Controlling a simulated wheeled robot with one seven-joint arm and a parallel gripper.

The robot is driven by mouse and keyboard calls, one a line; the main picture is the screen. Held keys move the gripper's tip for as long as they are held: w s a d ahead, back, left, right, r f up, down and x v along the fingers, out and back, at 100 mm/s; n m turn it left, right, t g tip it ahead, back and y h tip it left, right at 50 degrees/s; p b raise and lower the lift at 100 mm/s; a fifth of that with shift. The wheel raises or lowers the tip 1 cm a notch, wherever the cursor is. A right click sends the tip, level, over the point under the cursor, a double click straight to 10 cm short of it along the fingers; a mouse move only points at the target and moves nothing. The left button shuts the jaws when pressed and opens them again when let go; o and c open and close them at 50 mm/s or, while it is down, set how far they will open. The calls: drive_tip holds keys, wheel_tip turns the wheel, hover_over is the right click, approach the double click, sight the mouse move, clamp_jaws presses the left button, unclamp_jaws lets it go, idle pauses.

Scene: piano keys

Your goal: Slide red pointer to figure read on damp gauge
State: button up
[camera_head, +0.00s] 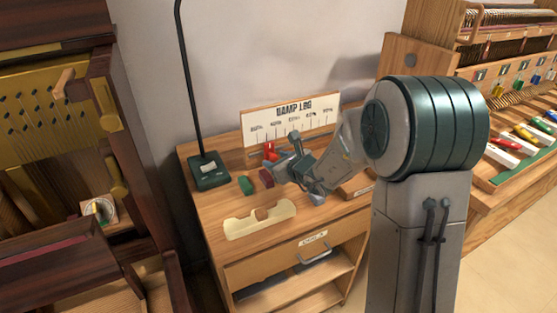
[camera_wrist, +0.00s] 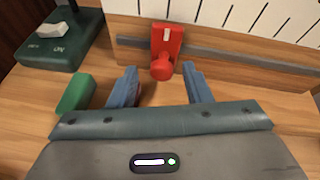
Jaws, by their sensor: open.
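The red pointer (camera_wrist: 166,42) rides on a grey rail (camera_wrist: 225,56) under the white scale board. It has a round red knob (camera_wrist: 161,70) at its lower end. My gripper (camera_wrist: 159,78) is open, with one blue finger on each side of the knob and gaps visible on both sides. In the head view the red pointer (camera_head: 270,151) is near the left end of the damp log board (camera_head: 291,118), beside my gripper (camera_head: 287,172). A small round gauge (camera_head: 101,209) with a white face sits inside the dark cabinet at left; its reading is too small to make out.
A green block (camera_head: 246,185), a dark red block (camera_head: 266,178) and a cream curved piece (camera_head: 259,220) lie on the bench. A bench with coloured pieces (camera_head: 519,143) stands at right.

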drive_tip(key=v, duration=1.3)
drive_tip(key=shift+s+p, duration=0.3)
drive_tip(key=shift+p, duration=0.15)
drive_tip(key=shift+d+r, duration=0.15)
drive_tip(key=s+a+r+n+g+p, duration=0.3)
drive_tip(key=s+n+g, duration=0.1)
drive_tip(key=s+n, duration=0.35)
drive_tip(key=s+a+r+n+g+p, duration=0.25)
drive_tip(key=s+n, duration=0.35)
drive_tip(key=n, duration=0.3)
drive_tip(key=s+d+r+n+g+h+p, duration=0.1)
drive_tip(key=s+d+r+n+h+p, duration=0.1)
drive_tip(key=s+d+n+h, duration=0.1)
drive_tip(key=s+d+r+n+g+h+p, duration=0.1)
drive_tip(key=s+d+r+n+h+p, duration=0.1)
drive_tip(key=d+n, duration=0.6)
drive_tip(key=s+d+h+p, duration=0.1)
drive_tip(key=s+h, duration=0.1)
drive_tip(key=s, duration=0.1)
drive_tip(key=shift+s+r, duration=0.2)
drive_tip(key=shift+r, duration=0.15)
